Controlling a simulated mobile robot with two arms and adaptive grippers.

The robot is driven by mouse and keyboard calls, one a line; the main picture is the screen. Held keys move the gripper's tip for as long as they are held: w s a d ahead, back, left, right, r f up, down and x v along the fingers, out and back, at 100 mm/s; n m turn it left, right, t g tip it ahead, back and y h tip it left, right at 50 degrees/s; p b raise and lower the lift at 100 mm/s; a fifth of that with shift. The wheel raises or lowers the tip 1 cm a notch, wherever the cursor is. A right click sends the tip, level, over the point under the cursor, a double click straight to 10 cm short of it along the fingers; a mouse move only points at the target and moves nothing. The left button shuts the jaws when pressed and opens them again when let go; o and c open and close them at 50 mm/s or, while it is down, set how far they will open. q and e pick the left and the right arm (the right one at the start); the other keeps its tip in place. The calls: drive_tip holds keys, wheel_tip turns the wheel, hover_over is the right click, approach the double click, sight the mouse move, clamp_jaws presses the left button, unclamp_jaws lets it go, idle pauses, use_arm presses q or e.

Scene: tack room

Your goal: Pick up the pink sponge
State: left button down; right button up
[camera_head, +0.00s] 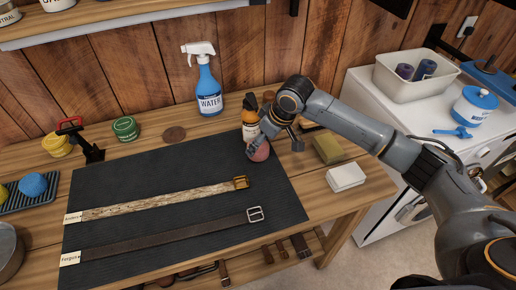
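The pink sponge (260,153) is a small rounded piece at the back right of the dark mat, in front of an orange bottle. My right gripper (276,143) points down over it from the right. Its fingers look spread, one in front of the upper part of the sponge and the other apart to the right. I cannot tell whether the near finger touches the sponge. The gripper hides part of the sponge. My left gripper is not in view.
The orange bottle (250,117) and a blue water spray bottle (207,92) stand behind. A green-yellow sponge (328,150) and a white block (345,177) lie to the right. Two straps lie on the mat (170,165). A blue sponge (33,184) is far left.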

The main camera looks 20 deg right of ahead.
sight(261, 147)
drive_tip(key=x, duration=0.3)
drive_tip(key=shift+s+d+f, duration=0.2)
drive_tip(key=shift+f, duration=0.2)
drive_tip(key=shift+w+f+p, duration=0.1)
drive_tip(key=shift+f+p, duration=0.1)
drive_tip(key=shift+p, duration=0.1)
drive_tip(key=shift+c, duration=0.8)
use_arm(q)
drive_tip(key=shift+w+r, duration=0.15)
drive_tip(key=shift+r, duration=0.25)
use_arm(e)
drive_tip(key=c, duration=0.8)
drive_tip(key=shift+r, duration=0.1)
